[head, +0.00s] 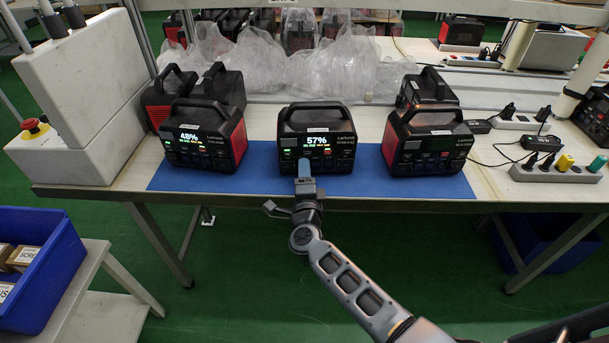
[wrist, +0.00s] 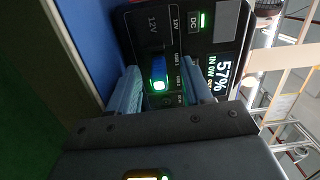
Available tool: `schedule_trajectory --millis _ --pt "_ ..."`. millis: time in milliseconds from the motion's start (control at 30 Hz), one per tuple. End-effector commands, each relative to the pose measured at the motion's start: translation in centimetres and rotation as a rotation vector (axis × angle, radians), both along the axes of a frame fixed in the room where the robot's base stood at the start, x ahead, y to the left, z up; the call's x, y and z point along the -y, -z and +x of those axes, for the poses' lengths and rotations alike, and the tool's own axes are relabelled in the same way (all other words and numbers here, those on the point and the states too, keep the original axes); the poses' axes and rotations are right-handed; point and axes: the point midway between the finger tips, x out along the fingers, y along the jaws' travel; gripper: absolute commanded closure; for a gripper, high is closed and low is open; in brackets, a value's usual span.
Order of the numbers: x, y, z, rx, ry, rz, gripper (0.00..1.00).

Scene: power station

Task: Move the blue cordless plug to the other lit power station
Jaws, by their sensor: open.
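The middle power station (head: 317,140) is lit and reads 57%; its front also fills much of the wrist view (wrist: 210,45). The blue cordless plug (wrist: 158,68) sits in its front panel, with a green-white glow at its end. My gripper (head: 304,165) is at this front. In the wrist view its two blue fingers (wrist: 160,80) stand open, one on each side of the plug, with gaps visible. In the head view my gripper hides the plug. The left power station (head: 203,136) is also lit, showing a percentage in the forties. The right power station (head: 428,138) has a dark display.
The three stations stand on a blue mat (head: 262,180) on the table. More stations and clear plastic wrap (head: 318,62) are behind them. Power strips (head: 555,173) with plugs lie at the right. A grey box with a red button (head: 34,127) stands at the left.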

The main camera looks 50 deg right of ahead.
Motion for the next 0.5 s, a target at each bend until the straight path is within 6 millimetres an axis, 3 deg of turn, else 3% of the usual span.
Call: schedule_trajectory --millis 167,500 --pt "-0.6 0.0 -0.6 -0.001 -0.002 -0.001 0.51" --pt "-4.5 0.1 -4.2 -0.001 -0.001 0.0 0.51"
